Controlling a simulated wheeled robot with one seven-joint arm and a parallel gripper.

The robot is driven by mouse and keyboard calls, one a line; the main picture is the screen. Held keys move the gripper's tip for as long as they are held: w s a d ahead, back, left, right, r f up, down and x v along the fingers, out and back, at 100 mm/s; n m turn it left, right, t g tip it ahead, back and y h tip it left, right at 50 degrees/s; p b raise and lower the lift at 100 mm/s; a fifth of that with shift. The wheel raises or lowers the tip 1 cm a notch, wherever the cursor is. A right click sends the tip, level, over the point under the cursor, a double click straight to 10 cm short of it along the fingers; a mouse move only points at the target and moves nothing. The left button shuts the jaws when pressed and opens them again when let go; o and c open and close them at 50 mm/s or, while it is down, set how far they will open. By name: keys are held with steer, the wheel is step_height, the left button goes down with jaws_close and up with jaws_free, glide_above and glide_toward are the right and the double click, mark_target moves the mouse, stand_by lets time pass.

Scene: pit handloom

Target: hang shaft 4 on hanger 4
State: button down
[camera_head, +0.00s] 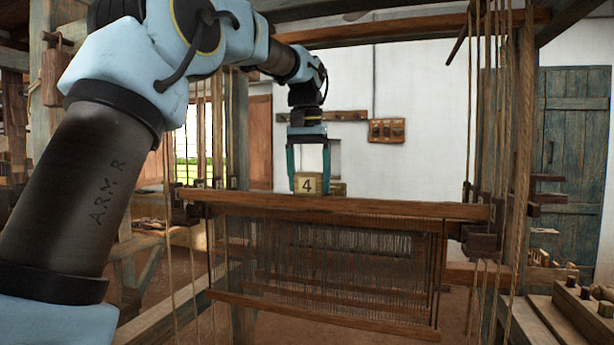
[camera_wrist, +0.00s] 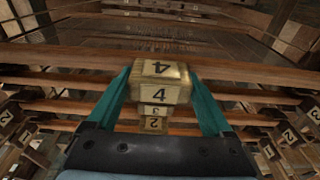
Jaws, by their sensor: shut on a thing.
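My gripper (camera_head: 308,178) is shut on the pale wooden block marked 4 (camera_head: 308,185) on top of shaft 4. The block also shows between the teal fingers in the wrist view (camera_wrist: 158,94). The shaft's long brown top bar (camera_head: 390,208) spans the loom, with thread heddles (camera_head: 335,255) and a lower bar (camera_head: 320,315) below it. Its ends lie near the posts on both sides. Numbered hanger blocks show at the left (camera_wrist: 6,116) and right (camera_wrist: 289,136) in the wrist view. I cannot tell which is hanger 4 or whether the shaft ends rest in their hangers.
Blocks marked 3 (camera_wrist: 153,111) and 2 (camera_wrist: 153,123) stand in line behind block 4, close to my fingers. Loom posts (camera_head: 522,150) and hanging cords (camera_head: 478,90) flank the shaft. A wooden bench (camera_head: 560,325) stands at the lower right.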

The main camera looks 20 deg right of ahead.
mark_target(309, 196)
steer(key=shift+f+b, duration=1.4)
steer(key=shift+f, duration=1.1)
jaws_free()
steer(key=r, duration=0.7)
steer(key=s+a+r, duration=0.1)
steer(key=r, duration=0.2)
steer(key=shift+r+p, duration=0.35)
